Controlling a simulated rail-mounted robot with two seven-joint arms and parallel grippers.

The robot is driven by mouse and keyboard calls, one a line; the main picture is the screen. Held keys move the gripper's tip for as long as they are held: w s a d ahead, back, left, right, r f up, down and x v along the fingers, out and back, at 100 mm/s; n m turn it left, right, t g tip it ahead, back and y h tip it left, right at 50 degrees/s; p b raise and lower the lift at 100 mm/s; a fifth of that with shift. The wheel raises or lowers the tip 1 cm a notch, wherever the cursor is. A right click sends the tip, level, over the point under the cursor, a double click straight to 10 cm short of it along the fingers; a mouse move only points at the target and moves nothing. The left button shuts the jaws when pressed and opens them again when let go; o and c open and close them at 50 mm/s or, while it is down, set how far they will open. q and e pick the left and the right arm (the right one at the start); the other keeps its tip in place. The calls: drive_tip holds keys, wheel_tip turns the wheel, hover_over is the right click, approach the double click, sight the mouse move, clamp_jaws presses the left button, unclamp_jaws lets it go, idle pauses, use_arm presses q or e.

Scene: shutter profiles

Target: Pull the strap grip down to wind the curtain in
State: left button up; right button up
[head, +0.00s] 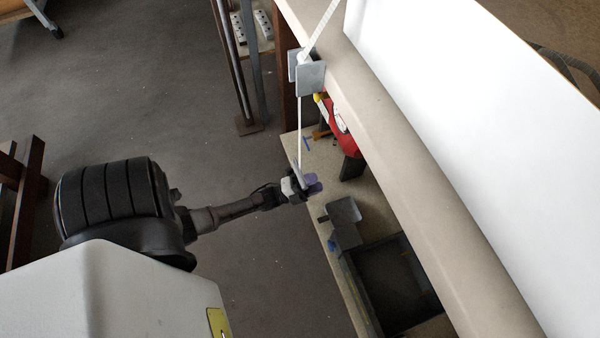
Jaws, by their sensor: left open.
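The gripper hides part of the grip and the strap's end. A large white sheet (470,130), which may be the curtain, fills the upper right behind a beige beam (400,160). My right gripper is not in view.
Below the beam is a light bench top (320,160) with a red object (338,125), a grey bracket-like part (345,212) and a dark open tray (428,300). A thin dark post (240,85) stands upper left. The floor left of the bench is mostly clear.

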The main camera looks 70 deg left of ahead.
use_arm(q)
drive_tip(key=s+a+r+m+h, duration=0.1)
drive_tip(key=s+a+m+h, duration=0.4)
drive_tip(key=s+m+h, duration=0.75)
drive_tip(key=m+p, duration=0.2)
drive_tip(key=p, duration=0.1)
approach(300, 173)
drive_tip(key=w, duration=0.1)
drive_tip(key=shift+n+h, duration=0.35)
drive_tip(key=shift+h, duration=0.1)
drive_tip(key=shift+d+x, duration=0.15)
drive_tip(key=shift+x, duration=2.05)
drive_tip(key=shift+d+x, duration=0.1)
drive_tip(key=shift+x, duration=2.1)
drive_tip(key=shift+f, duration=0.1)
drive_tip(key=shift+c, duration=0.3)
drive_tip(key=c, duration=0.5)
clamp_jaws()
